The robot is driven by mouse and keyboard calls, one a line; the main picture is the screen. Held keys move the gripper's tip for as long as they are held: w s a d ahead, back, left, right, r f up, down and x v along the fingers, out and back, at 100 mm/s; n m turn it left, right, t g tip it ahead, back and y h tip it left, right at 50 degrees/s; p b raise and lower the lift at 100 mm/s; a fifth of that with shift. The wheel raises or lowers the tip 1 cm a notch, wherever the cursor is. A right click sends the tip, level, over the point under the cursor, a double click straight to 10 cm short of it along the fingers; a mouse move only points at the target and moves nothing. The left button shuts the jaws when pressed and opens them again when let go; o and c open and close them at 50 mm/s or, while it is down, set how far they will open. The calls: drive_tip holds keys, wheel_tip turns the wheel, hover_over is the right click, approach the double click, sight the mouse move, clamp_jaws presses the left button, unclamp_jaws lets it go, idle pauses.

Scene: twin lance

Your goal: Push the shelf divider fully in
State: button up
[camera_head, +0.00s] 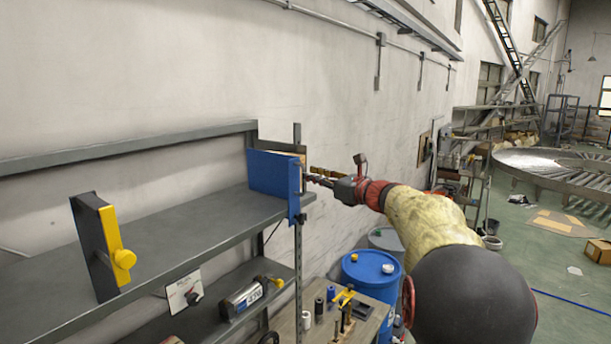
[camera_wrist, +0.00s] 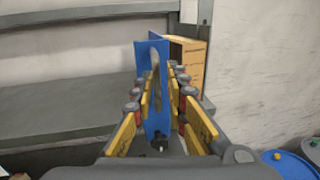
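A blue upright divider panel (camera_head: 276,174) stands at the right end of the upper grey shelf (camera_head: 190,225). In the wrist view the blue panel (camera_wrist: 153,85) is seen nearly edge-on, with a small dark knob (camera_wrist: 159,143) low on its near edge. My gripper (camera_head: 319,176) is level with the panel, just right of its front edge. In the wrist view its yellow-padded fingers (camera_wrist: 162,85) are apart, with the panel showing between them and gaps on both sides. I cannot tell whether anything touches the panel.
A dark panel with a yellow edge and knob (camera_head: 110,245) stands at the shelf's left. A tan box (camera_wrist: 187,62) is right behind the blue panel. A grey post (camera_head: 298,250) rises at the shelf's right corner. A blue barrel (camera_head: 371,275) and a small tool table are below.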

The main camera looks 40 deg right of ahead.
drive_tip(key=s+d, duration=0.1)
drive_tip(key=s, duration=0.7)
drive_tip(key=shift+d, duration=0.1)
